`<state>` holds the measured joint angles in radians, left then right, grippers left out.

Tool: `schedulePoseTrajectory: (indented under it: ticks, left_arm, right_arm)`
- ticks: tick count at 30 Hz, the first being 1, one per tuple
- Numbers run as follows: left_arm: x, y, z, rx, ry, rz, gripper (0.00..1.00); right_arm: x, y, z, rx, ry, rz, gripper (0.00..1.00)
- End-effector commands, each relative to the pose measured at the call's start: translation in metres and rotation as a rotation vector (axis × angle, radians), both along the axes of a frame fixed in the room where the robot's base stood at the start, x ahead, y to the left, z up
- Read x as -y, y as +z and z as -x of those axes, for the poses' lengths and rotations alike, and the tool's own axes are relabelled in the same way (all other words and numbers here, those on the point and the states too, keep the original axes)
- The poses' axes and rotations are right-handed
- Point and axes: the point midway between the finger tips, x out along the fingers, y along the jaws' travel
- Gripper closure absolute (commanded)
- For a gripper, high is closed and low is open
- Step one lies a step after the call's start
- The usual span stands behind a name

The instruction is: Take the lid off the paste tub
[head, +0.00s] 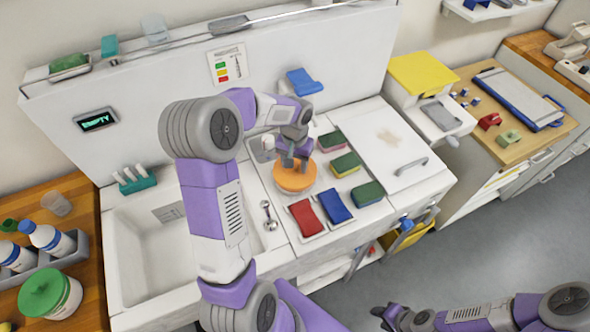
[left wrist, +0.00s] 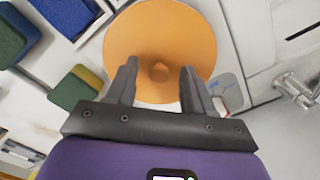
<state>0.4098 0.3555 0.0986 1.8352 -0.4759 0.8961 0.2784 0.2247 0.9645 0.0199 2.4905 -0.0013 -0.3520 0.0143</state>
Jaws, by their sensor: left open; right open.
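A round tub with an orange lid (head: 296,178) stands on the white counter in the head view. In the left wrist view the orange lid (left wrist: 160,35) fills the upper middle, with a small raised knob at its centre. The lid is on the tub, and a pale rim shows below it. My left gripper (head: 290,164) is open over the lid. In the left wrist view its two fingers (left wrist: 160,85) point at the lid, one on each side of the knob; I cannot tell whether they touch it. My right gripper (head: 386,316) is low at the bottom, away from the counter, and empty.
Red (head: 306,217) and blue (head: 336,205) cloths lie in front of the tub. Several green-topped sponges (head: 346,164) lie to its right. A sink (head: 150,245) is at left. A green-lidded tub (head: 48,294) and bottles stand on the wooden counter at far left.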

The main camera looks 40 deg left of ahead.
Motion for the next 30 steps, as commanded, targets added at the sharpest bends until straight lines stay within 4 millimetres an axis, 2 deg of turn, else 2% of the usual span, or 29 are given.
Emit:
schedulePoseTrajectory:
  ticks: [4,14,25,30]
  left_arm:
    - [0.000,0.001,0.000,0.000,0.000,0.000,0.48]
    - [0.000,0.001,0.000,0.000,0.000,0.000,0.98]
    - [0.000,0.005,-0.001,0.003,0.000,-0.001,1.00]
    - [0.000,0.031,-0.001,0.006,0.001,-0.002,1.00]
  right_arm:
    - [0.000,0.000,0.000,0.000,0.000,0.000,0.57]
    - [0.000,0.000,0.000,0.000,0.000,0.000,0.57]
    - [0.000,0.001,0.000,0.000,0.000,0.000,0.57]
    - [0.000,0.004,0.000,0.000,0.000,0.000,0.57]
